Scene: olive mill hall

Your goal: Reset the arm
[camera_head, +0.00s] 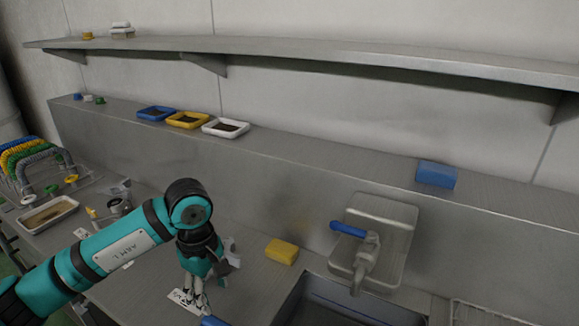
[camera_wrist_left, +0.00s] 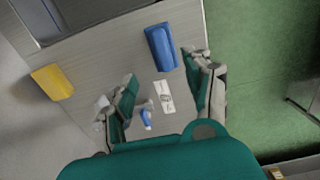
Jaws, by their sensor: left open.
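My left arm comes in from the left in the head view, bent at the elbow. My left gripper (camera_head: 195,298) points down over the steel counter, left of the sink. Its fingers also show in the left wrist view (camera_wrist_left: 162,80), spread apart with nothing held between them. Below and between them lie a white printed card (camera_wrist_left: 165,97) and a small blue-and-white item (camera_wrist_left: 146,116). The gripper partly covers the card (camera_head: 180,298) in the head view. My right gripper is not in view.
A yellow block (camera_head: 282,252) and a blue block (camera_wrist_left: 160,47) lie near the gripper. The sink (camera_head: 340,306) and blue-handled tap (camera_head: 366,262) are to the right. A tray (camera_head: 47,214) and colored hoses (camera_head: 35,160) are at left. Shallow trays (camera_head: 187,120) stand on the ledge.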

